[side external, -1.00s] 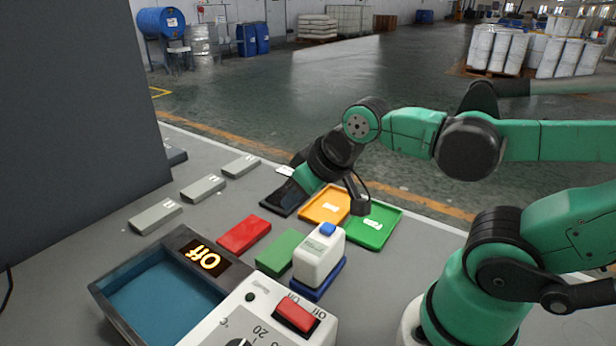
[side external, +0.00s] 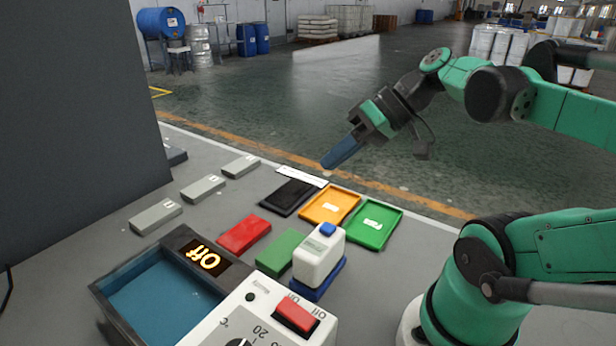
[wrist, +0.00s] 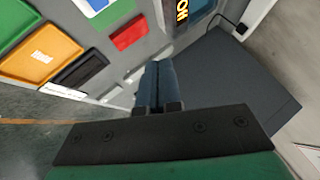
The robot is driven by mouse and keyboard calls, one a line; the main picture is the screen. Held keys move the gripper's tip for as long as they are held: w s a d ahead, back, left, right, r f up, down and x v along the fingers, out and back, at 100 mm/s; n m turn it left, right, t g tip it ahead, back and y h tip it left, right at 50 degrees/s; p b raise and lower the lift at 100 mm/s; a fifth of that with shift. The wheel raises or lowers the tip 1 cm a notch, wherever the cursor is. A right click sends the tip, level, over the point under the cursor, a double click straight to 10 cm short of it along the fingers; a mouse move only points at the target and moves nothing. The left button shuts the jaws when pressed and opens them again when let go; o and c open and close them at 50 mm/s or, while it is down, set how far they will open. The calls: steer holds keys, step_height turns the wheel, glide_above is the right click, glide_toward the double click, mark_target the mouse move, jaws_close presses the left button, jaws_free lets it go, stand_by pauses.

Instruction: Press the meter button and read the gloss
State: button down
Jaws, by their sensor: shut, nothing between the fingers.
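The gloss meter (side external: 318,258) is a white block with a blue button (side external: 327,229) on top and a small greenish display on its upper face. It stands upright on a blue base (side external: 323,283), and I cannot make out a reading. My gripper (side external: 328,164) is shut and empty, in the air above the far edge of the table, clear of the meter and its button. In the wrist view, the shut blue fingers (wrist: 157,75) point over the grey table. The meter shows only partly there, cut off at the top edge.
Black (side external: 288,197), orange (side external: 330,205) and green (side external: 371,224) trays lie along the far edge. Red (side external: 244,234) and green (side external: 281,252) blocks lie left of the meter. A dark panel (side external: 80,110) rises at left.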

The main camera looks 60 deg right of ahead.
mark_target(333, 227)
steer(key=shift+f, duration=4.45)
steer(key=shift+f, duration=0.4)
steer(key=shift+f, duration=0.45)
steer(key=shift+r, duration=0.9)
steer(key=shift+r, duration=2.5)
